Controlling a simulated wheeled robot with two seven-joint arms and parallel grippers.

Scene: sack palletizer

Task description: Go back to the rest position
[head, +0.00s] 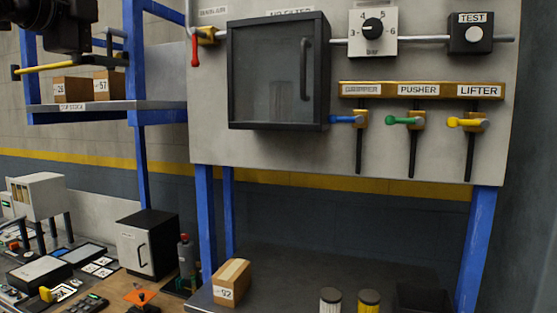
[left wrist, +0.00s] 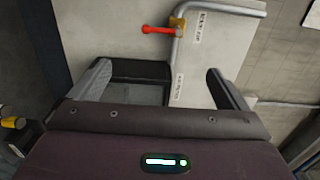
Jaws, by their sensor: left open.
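My left gripper (left wrist: 156,72) shows in the left wrist view with its two fingers spread apart and nothing between them. Beyond the fingers are the grey panel, a pipe and a red-handled valve (left wrist: 160,30). In the head view, a dark part of my left arm (head: 55,25) is at the top left corner, in front of the upper shelf. The same kind of red valve handle (head: 195,50) hangs down at the panel's left edge, to the right of that arm part. My right gripper is in neither view.
The panel carries a dark air filter cabinet (head: 270,75), a dial (head: 373,30), a test button (head: 472,33) and blue, green and yellow levers. A shelf (head: 150,105) holds cartons at left. Below are a carton (head: 231,282), two canisters and a cluttered bench.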

